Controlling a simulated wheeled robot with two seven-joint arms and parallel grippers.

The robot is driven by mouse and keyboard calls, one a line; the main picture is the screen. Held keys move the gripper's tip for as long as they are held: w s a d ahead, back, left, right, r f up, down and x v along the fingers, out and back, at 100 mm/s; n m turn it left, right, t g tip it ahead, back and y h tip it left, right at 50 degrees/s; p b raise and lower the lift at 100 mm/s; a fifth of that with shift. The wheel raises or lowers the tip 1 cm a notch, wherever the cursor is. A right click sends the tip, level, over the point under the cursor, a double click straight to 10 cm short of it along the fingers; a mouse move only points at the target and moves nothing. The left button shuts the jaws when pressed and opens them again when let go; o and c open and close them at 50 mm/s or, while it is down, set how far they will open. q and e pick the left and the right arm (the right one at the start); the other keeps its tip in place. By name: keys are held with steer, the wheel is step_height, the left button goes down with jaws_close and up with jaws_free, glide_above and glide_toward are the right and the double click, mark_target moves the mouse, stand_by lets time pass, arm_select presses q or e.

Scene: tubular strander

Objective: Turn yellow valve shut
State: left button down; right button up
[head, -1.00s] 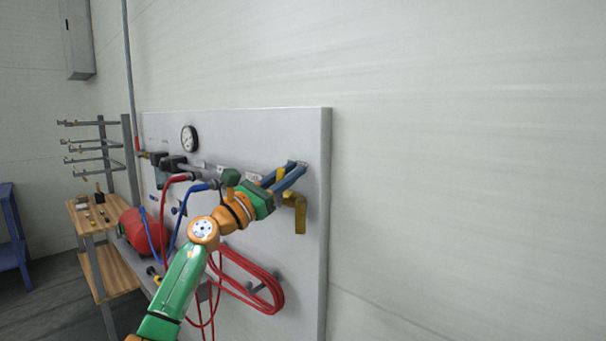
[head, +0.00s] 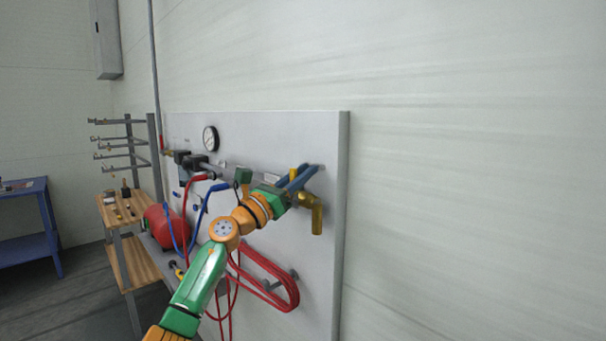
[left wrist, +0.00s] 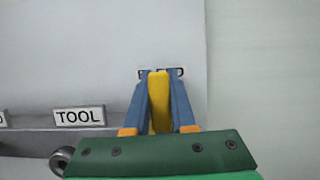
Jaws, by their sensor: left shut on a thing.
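The yellow valve handle (left wrist: 159,100) stands between the two blue fingers of my left gripper (left wrist: 161,85) in the left wrist view. The fingers are shut on it. In the head view my left gripper (head: 304,180) is at the right end of the grey panel's pipe, and a little of the yellow handle (head: 294,174) shows behind the fingers. A brass-yellow elbow outlet (head: 316,215) points down just below and right of the fingers. The valve's body is mostly hidden behind my gripper. My right gripper is out of view.
The grey panel (head: 335,250) carries a round gauge (head: 210,139), red and blue hoses and a coiled red hose (head: 268,280). A red tank (head: 163,226) and wooden bench (head: 140,262) stand left. A "TOOL" label (left wrist: 79,117) is beside the gripper. Bare wall is at right.

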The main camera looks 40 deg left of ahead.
arm_select(q)
steer(key=c, duration=0.7)
jaws_free()
steer(key=shift+c, duration=0.2)
steer(key=d+b+v, duration=0.1)
steer(key=b+v, duration=0.4)
steer(key=v, duration=0.2)
steer(key=shift+a, duration=0.5)
